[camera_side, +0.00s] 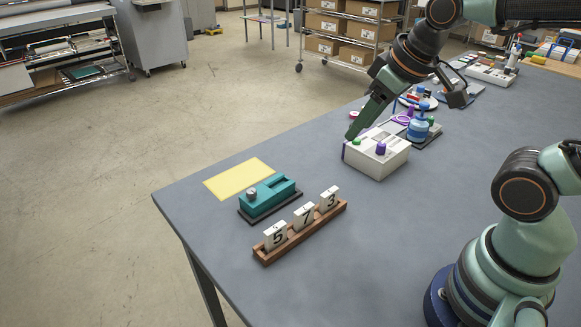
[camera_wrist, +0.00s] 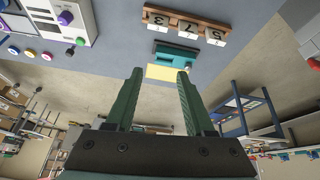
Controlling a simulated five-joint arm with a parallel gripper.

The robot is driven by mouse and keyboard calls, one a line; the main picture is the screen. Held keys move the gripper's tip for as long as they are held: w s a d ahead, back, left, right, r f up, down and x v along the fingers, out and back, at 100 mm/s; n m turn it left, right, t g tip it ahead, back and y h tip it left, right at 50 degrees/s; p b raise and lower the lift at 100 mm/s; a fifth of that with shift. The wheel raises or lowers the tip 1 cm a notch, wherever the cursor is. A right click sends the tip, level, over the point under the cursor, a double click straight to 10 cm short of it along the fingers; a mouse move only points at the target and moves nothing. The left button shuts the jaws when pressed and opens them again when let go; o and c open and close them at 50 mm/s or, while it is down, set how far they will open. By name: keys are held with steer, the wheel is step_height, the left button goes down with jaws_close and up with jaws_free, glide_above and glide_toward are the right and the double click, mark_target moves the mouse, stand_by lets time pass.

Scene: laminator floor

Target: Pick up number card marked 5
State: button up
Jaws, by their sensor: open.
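The number card marked 5 (camera_side: 275,236) is white with a black digit. It stands in the left end slot of a brown wooden rack (camera_side: 300,235), beside the cards marked 7 (camera_side: 304,215) and 3 (camera_side: 329,198). In the wrist view the card marked 5 (camera_wrist: 216,36) appears upside down at the right end of the rack. My gripper (camera_side: 352,136) is up by the white box, well to the right of and behind the rack. In the wrist view my gripper (camera_wrist: 160,72) has its two green fingers apart with nothing between them.
A teal device (camera_side: 270,196) on a dark base sits behind the rack, with a yellow sheet (camera_side: 239,179) beyond it. A white box (camera_side: 378,155) with green and purple knobs stands below my gripper. The grey table (camera_side: 240,265) is clear around the rack's front.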

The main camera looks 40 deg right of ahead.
steer(key=w+a+f+n+g, duration=0.3)
steer(key=w+a+n, duration=0.1)
steer(key=a+n, duration=0.35)
steer(key=n+g, duration=0.2)
steer(key=n, duration=0.7)
glide_above(275, 227)
step_height(275, 227, down, 13)
steer(key=shift+f, duration=2.6)
jaws_close()
